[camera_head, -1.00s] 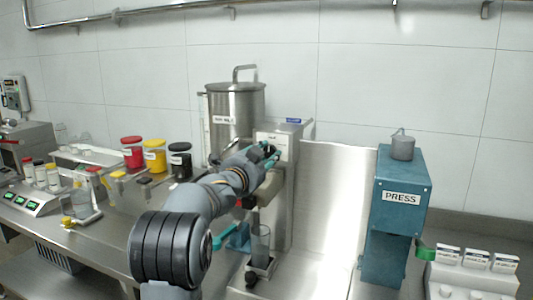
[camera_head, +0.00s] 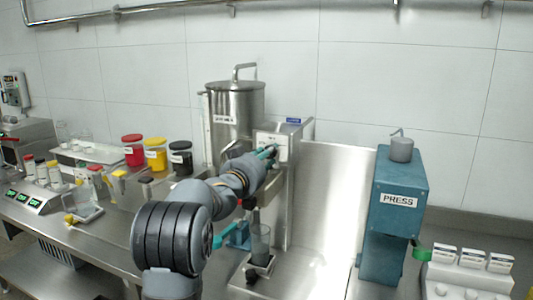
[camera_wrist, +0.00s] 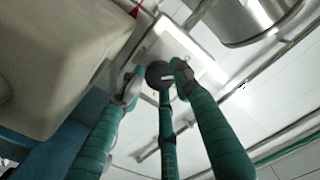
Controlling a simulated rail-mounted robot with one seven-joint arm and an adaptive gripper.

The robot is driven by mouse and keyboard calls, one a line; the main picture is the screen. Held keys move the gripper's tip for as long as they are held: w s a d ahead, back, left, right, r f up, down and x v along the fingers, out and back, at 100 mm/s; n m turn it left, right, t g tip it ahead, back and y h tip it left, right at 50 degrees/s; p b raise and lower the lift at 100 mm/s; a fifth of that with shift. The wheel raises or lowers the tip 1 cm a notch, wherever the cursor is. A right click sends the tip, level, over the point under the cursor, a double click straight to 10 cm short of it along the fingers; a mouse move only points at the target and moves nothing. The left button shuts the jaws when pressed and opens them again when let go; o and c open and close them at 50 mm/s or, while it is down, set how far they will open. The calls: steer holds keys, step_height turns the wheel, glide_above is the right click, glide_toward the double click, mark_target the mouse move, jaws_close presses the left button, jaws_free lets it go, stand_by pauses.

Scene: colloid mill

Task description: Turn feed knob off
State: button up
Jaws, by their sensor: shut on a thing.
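The feed knob (camera_wrist: 159,74) is a dark round knob with a pale mark, seen in the wrist view on a light plate (camera_wrist: 185,42). My gripper (camera_wrist: 156,88) has teal fingers, and they are closed around the knob. In the head view my gripper (camera_head: 268,152) is at the front of the mill's box-shaped housing (camera_head: 292,128). The knob is mostly hidden there behind the fingers.
A lidded steel tank (camera_head: 236,112) stands just left of the housing. A clear beaker (camera_head: 260,240) stands below it. The blue press (camera_head: 398,205) is to the right. Red, yellow and black jars (camera_head: 155,155) stand at the left.

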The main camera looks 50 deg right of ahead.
steer(key=shift+n, duration=0.8)
steer(key=o, duration=1)
steer(key=shift+o, duration=0.7)
steer(key=v, duration=1.2)
steer(key=shift+d, duration=0.1)
